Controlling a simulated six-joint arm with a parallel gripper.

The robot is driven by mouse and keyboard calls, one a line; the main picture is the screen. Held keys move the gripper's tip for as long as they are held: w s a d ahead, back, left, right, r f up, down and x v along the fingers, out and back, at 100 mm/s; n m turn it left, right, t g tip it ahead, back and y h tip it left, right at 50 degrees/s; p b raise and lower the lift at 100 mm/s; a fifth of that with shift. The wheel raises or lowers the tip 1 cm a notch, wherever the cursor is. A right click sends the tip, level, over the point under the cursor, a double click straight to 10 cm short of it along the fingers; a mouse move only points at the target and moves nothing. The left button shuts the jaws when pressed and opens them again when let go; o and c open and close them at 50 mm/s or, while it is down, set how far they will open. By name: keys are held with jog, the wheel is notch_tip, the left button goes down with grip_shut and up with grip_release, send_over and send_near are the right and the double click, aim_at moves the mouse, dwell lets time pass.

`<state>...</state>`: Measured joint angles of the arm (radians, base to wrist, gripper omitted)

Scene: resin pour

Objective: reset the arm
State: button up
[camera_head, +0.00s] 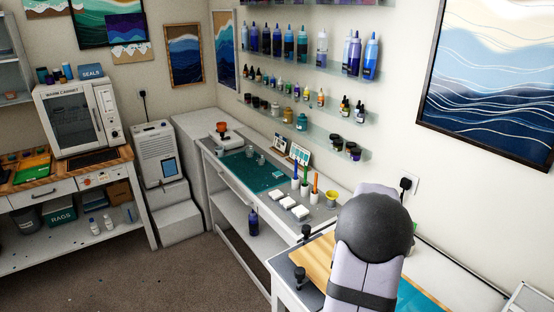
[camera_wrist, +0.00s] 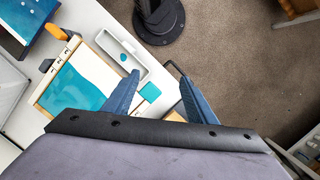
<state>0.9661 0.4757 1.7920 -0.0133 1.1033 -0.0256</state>
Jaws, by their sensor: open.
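In the wrist view my gripper (camera_wrist: 158,78) shows two blue fingers spread apart, with nothing between them. They point over the edge of the white table, and the carpeted floor shows beyond. A teal square (camera_wrist: 150,92) lies just by the left finger, below it. In the head view my grey arm with its dark rounded joint stands in front of the right end of the bench, and my gripper is hidden there.
In the wrist view, left of my gripper, are a wood-framed teal panel (camera_wrist: 78,87), a white tray (camera_wrist: 121,55) and an orange object (camera_wrist: 57,32). The head view shows a bench with a teal mat (camera_head: 262,176), white blocks (camera_head: 288,203) and bottle shelves (camera_head: 310,62) above.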

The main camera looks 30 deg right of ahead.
jog(key=w+a+f+n+h+b, duration=0.1)
jog(key=w+a+n, duration=0.2)
jog(key=a, duration=0.6)
jog(key=w+a+n+h+b, duration=0.1)
jog(key=w+a+n, duration=0.2)
jog(key=a, duration=0.6)
jog(key=s+a+f+n+b, duration=0.1)
jog(key=s+a+n, duration=0.1)
jog(key=a, duration=0.4)
jog(key=s+a+f+n+t+b, duration=0.1)
jog(key=s+a+f+n, duration=0.1)
jog(key=a, duration=0.4)
jog(key=shift+s+n+t, duration=0.3)
jog(key=shift+a+f, duration=0.1)
